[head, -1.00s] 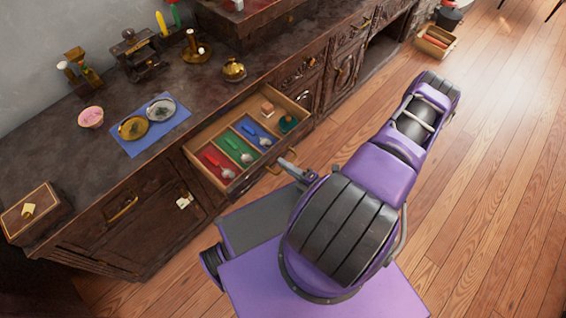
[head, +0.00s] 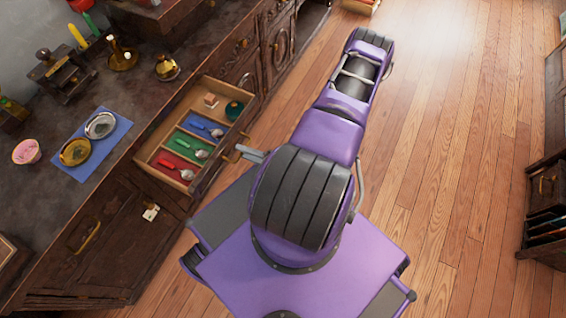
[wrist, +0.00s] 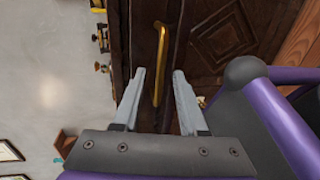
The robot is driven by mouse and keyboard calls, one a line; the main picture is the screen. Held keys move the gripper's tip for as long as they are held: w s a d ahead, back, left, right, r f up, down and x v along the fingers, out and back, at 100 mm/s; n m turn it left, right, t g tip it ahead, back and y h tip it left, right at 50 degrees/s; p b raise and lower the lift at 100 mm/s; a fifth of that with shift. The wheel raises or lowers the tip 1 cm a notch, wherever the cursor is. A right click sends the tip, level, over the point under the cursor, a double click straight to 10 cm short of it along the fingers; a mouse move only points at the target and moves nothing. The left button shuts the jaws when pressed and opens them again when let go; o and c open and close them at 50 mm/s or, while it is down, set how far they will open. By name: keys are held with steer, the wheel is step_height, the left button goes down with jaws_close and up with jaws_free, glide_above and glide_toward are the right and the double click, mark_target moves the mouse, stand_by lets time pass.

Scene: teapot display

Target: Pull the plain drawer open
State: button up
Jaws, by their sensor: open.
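The drawer (head: 160,137) stands pulled out from the dark wooden counter in the head view. It holds coloured compartments with spoons. Its front is seen from above, so I cannot make out its face there. My gripper (head: 246,155) is at the outer side of the drawer front, by its brass handle (head: 231,158). In the wrist view my gripper (wrist: 159,76) is open, with one finger on each side of a brass handle (wrist: 160,55). The handle reaches down between the fingers. I cannot tell whether either finger touches it.
A blue mat (head: 78,168) with two dishes and a pink bowl (head: 27,151) lie on the counter. A cabinet door (head: 105,245) is left of the drawer; carved fronts (head: 275,45) continue at the back. Open wooden floor (head: 440,150) lies to the right.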

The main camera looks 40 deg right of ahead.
steer(key=v, duration=1.6)
steer(key=shift+w, duration=0.1)
